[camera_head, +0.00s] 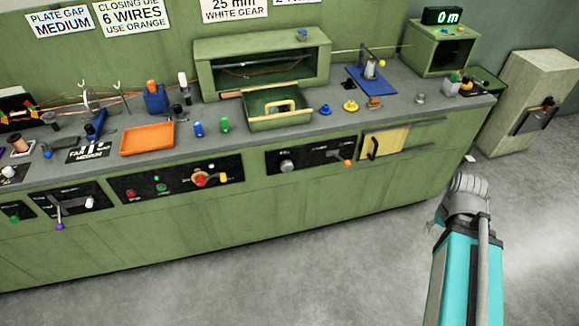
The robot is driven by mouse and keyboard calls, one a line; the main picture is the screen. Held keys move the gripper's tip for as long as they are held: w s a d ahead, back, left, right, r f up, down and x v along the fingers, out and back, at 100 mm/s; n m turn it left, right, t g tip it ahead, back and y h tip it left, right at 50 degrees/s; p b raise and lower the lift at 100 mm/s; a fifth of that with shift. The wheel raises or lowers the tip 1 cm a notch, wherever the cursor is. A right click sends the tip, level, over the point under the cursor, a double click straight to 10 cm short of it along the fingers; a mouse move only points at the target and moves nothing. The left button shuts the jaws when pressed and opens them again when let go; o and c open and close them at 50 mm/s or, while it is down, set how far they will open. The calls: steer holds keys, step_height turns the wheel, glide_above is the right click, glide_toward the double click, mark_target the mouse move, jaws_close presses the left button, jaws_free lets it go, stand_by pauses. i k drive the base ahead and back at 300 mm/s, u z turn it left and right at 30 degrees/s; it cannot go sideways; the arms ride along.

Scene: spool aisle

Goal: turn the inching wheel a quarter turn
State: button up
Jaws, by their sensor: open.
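No label that I can read marks the inching wheel. On the bench front, a round grey knob (287,166) sits on the right black panel, and a red knob with a yellow part (199,180) sits on the middle panel. I cannot tell which of them, if either, is the wheel. My gripper (465,190) is at the right, in front of the bench and apart from it. It is empty and open, though its fingers are small and partly hidden. My teal arm runs down to the bottom edge.
The long green bench (240,215) spans the left and middle. Its top holds an orange tray (147,138), a green drawer-like tray (277,120) and several small parts. A yellow door with a dark handle (384,144) is on its front. The grey floor (300,270) before it is clear.

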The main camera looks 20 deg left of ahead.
mark_target(287, 165)
steer(key=u, duration=0.05)
steer(key=k, duration=1.35)
steer(key=u, duration=1.25)
steer(key=i, duration=1)
